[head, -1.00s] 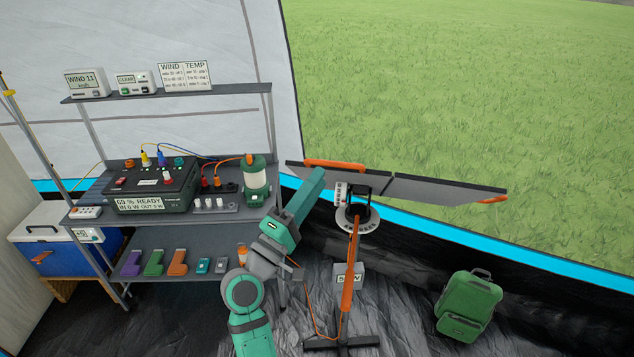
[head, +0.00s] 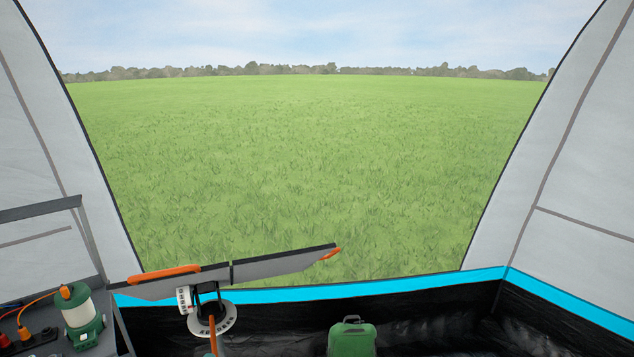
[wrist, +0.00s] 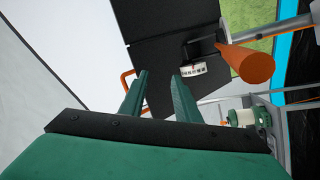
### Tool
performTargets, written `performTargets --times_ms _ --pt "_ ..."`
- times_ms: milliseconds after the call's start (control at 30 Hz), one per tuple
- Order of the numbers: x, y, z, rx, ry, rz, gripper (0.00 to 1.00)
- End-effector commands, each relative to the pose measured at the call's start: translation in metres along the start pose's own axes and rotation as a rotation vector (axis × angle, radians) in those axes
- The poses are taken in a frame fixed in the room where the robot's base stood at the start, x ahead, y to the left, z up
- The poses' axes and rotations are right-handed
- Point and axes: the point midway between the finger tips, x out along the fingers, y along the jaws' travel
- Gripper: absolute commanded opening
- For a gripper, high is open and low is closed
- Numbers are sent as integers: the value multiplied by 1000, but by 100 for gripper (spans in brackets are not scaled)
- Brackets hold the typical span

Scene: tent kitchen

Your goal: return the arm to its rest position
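My gripper (wrist: 160,84) shows in the wrist view as two green fingers standing apart with nothing between them. It is open and empty. Beyond the fingertips is the dark folding panel (wrist: 150,40) on its stand. The head view does not show my arm or gripper.
In the head view the panel (head: 285,264), with orange handles and a round dial (head: 226,318), stands low in the tent opening. A shelf rack (head: 88,245) with a green lantern (head: 80,312) is at left. A green backpack (head: 352,340) sits at bottom centre. Grass lies outside.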

Motion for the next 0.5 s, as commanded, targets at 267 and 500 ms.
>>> performTargets --times_ms 267,500 --pt "-78 11 51 250 43 -62 30" --pt "-147 16 91 443 -1 -113 30"
